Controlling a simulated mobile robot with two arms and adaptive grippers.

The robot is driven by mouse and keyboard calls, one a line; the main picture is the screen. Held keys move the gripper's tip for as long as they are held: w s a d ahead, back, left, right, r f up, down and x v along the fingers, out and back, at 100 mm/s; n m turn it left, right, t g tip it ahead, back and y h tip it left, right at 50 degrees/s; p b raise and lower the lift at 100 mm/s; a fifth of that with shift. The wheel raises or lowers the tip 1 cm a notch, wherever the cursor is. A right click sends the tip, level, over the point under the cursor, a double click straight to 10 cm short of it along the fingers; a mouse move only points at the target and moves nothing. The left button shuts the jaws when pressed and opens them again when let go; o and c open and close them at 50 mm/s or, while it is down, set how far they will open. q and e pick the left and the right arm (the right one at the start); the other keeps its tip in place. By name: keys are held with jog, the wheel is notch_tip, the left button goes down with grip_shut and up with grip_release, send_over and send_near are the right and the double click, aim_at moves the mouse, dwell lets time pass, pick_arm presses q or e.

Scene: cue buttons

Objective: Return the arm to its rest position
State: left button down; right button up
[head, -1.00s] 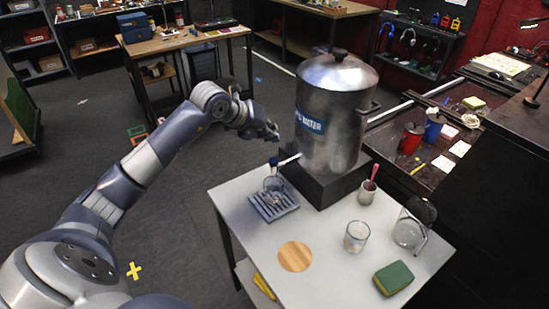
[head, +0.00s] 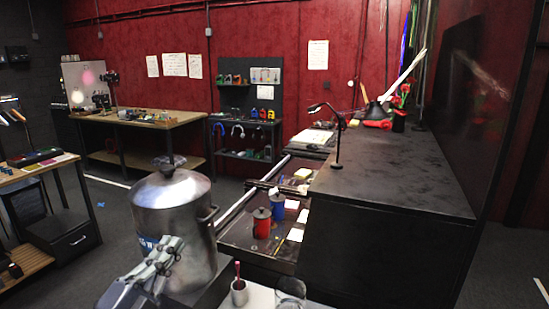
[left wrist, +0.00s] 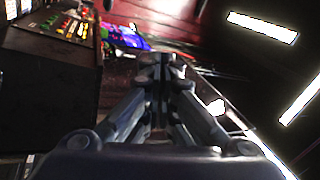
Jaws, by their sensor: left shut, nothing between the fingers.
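My left arm comes in at the bottom of the head view, and its gripper (head: 168,250) is in front of the large steel water urn (head: 178,200), overlapping it in the picture. I cannot tell the distance between them. In the left wrist view the fingers of the left gripper (left wrist: 165,68) are together and hold nothing. Most of the left arm lies outside the head view. My right gripper is not in view.
A small cup with a red-handled tool (head: 239,292) and a clear glass (head: 290,292) stand at the bottom edge. A red canister (head: 262,224) and a blue canister (head: 277,206) stand behind. A black cabinet (head: 375,245) fills the right.

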pick_arm(q)
jog(key=s+a+f+n+g+y, duration=0.4)
jog(key=a+f+n+y, duration=0.15)
jog(key=f+n, duration=0.35)
jog(key=s+a+f+n+g+y, duration=0.3)
jog(key=s+a+f+n+y, duration=0.15)
jog(key=f+n+y, duration=0.45)
jog(key=s+d+f+g+h, duration=0.3)
jog(key=s+d+f+g, duration=0.3)
jog(key=s, duration=0.4)
jog(key=s+d+f+g+h, duration=0.3)
jog(key=s+d+f+g, duration=0.1)
jog(key=s+f, duration=0.55)
notch_tip(320, 180, down, 29)
jog(key=s+g+b, duration=0.1)
jog(key=s+b, duration=0.2)
jog(key=s+a+f+g+b, duration=0.1)
jog(key=s+a+f+b, duration=0.1)
jog(key=s+f, duration=1.4)
jog(key=shift+s+a+f+m+g, duration=0.2)
jog(key=shift+f+m+g, duration=0.15)
jog(key=shift+f, duration=0.45)
